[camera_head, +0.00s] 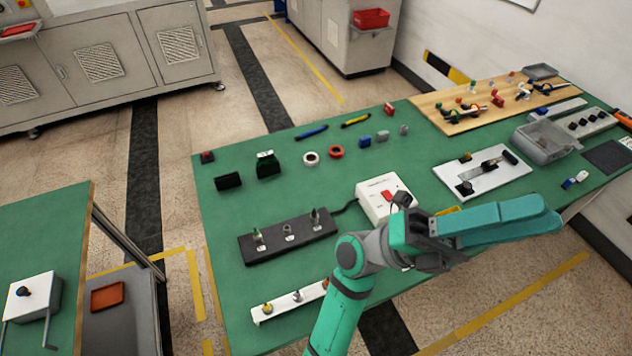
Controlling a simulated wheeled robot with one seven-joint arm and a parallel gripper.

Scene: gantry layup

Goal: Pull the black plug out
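A white box (374,205) with a red switch (387,196) sits on the green table. A small black block, which looks like the black plug (403,199), shows at the box's right side, just above my arm. Whether it is seated in the box cannot be made out. My gripper (548,214) appears as two long teal parts close together, pointing right over the table's front edge. I see nothing held between them. Their gap is hard to judge from here. My arm covers the table in front of the box.
A black strip with metal fittings (288,237) and a white strip (283,305) lie left of my arm. Rings, pens and blocks lie behind. A wooden board (470,110) holds several parts.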

